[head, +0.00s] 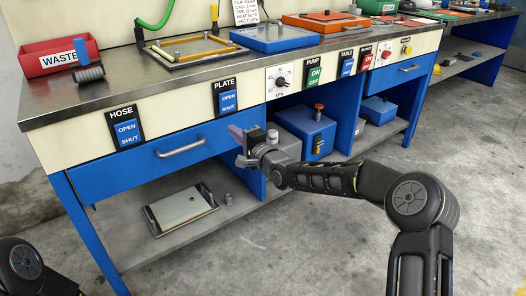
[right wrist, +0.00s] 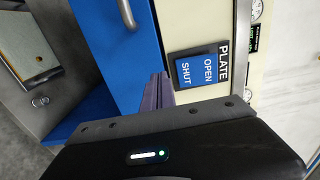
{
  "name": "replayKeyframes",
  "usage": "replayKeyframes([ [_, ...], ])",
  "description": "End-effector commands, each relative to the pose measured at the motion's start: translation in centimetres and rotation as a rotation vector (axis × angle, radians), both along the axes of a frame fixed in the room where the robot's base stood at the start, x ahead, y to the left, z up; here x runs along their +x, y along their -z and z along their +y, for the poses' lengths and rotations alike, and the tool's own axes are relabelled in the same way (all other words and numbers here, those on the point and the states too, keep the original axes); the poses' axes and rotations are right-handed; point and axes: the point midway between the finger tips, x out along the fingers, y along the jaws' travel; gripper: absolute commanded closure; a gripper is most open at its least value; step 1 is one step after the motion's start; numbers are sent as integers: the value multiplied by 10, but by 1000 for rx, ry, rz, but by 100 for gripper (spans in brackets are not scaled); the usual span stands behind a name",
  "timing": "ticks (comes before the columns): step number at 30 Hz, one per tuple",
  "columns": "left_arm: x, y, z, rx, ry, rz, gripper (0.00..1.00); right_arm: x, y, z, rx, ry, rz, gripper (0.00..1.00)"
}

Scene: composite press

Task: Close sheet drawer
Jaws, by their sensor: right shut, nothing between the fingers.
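A wide blue drawer front (head: 140,168) with a silver bar handle (head: 180,147) sits under the cream panel at the bench's left. It looks about flush with the bench; I cannot tell whether a small gap remains. A second blue drawer (head: 400,75) with a handle is farther right. Neither drawer is labelled as the sheet drawer. My right gripper (head: 240,150) is shut and empty at the right end of the left drawer front, right of its handle. In the right wrist view the fingers (right wrist: 158,92) are beside the blue front (right wrist: 128,62); contact is unclear. My left gripper is out of view.
The PLATE switch (head: 226,97) is just above my right gripper; the HOSE switch (head: 127,127) is farther left. A framed sheet (head: 182,208) lies on the lower shelf. A blue box (head: 305,130) stands below, right of the gripper. The floor in front is clear.

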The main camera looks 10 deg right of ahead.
Motion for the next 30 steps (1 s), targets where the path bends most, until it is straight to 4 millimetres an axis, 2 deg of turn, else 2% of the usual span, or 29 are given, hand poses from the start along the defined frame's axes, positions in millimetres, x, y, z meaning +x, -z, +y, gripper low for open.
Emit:
replayKeyframes([
  [1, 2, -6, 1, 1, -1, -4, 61, -7, -4, -5, -1, 3, -2, 100],
  [12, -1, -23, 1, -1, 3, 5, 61, -69, -4, -30, -2, 4, 0, 100],
  [15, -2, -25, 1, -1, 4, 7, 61, -79, -3, -34, -1, 3, -1, 100],
  [20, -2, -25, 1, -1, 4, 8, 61, -85, -3, -36, 0, 2, -3, 100],
  [30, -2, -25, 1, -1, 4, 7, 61, -85, -2, -35, -14, 2, -8, 100],
])
